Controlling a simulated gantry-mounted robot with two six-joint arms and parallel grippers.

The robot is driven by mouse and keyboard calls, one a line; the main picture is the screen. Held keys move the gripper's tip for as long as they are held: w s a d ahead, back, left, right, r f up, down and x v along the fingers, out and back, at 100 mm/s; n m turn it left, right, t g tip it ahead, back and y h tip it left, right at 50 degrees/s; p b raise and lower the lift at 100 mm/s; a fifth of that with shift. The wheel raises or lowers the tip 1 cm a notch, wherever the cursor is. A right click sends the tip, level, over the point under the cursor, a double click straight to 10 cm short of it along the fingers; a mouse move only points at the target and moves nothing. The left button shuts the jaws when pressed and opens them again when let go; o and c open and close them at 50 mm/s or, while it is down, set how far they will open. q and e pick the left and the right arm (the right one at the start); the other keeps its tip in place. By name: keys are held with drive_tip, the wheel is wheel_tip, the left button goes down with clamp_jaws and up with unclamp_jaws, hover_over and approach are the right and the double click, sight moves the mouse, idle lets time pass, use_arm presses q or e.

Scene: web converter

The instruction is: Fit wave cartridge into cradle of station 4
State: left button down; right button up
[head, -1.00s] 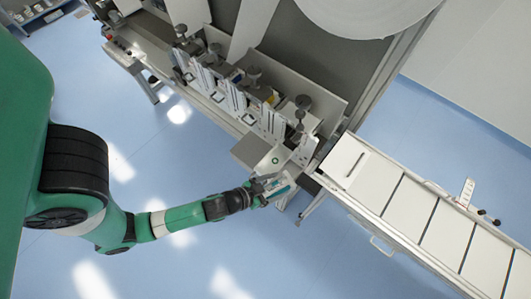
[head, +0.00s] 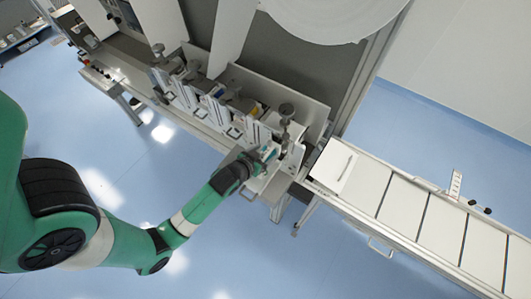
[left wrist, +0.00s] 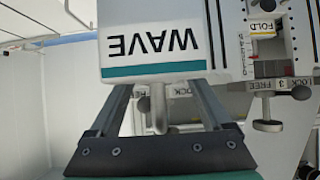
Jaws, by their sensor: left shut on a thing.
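The wave cartridge (left wrist: 140,28) is a white block with a teal stripe along its edge; its lettering WAVE reads upside down in the left wrist view. My left gripper (left wrist: 158,95) is shut on the cartridge's grey handle. In the head view my left gripper (head: 257,160) is at the front of the rightmost visible station (head: 290,138), and mostly hides the cartridge. I cannot tell whether the cartridge touches the cradle, which is hidden. My right gripper is not in view.
Several stations with upright white plates (head: 208,108) stand in a row to the left. A FOLD-labelled unit (left wrist: 265,28) and a metal knob (left wrist: 268,112) by LOCK and FREE labels are right of the cartridge. A conveyor (head: 400,205) extends right. Blue floor is clear in front.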

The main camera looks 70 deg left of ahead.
sight(265, 160)
use_arm(q)
drive_tip(key=shift+f+b, duration=2.45)
drive_tip(key=shift+f, duration=0.4)
drive_tip(key=shift+p, duration=0.35)
drive_tip(key=shift+f+b, duration=1.5)
drive_tip(key=shift+f, duration=0.3)
unclamp_jaws()
drive_tip(key=v, duration=1.1)
drive_tip(key=shift+s+r+p, duration=0.2)
drive_tip(key=shift+r+p, duration=0.1)
drive_tip(key=shift+p, duration=0.15)
drive_tip(key=shift+d, duration=0.1)
